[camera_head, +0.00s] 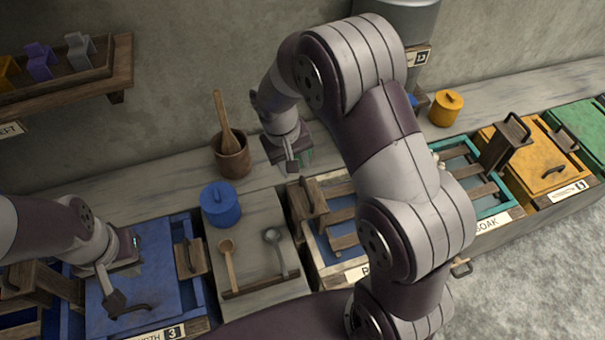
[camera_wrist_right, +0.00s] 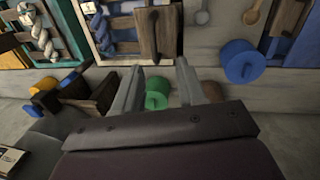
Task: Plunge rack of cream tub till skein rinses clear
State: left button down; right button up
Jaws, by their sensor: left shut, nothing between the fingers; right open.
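The cream tub (camera_head: 309,252) stands in the middle of the head view, its right part hidden behind my right arm. Its wooden rack (camera_head: 338,214) has slats and an upright handle block at the left end. My left gripper (camera_head: 115,302) is shut and empty by the handle of the blue tub's lid (camera_head: 160,270).
A mortar with pestle (camera_head: 232,158) and a blue pot (camera_head: 220,204) stand left of my right gripper. Two ladles (camera_head: 277,250) lie on the board between tubs. The teal tub (camera_head: 497,206) and lidded orange tub (camera_head: 540,165) are at the right.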

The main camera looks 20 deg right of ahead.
jog(key=w, duration=0.1)
jog(key=m+p, duration=0.1)
jog(key=p, duration=0.1)
send_near(307, 189)
jog(key=f, duration=0.4)
jog(key=d+f+p, duration=0.1)
jog(key=f, duration=0.2)
jog(key=shift+f, duration=0.45)
grip_shut()
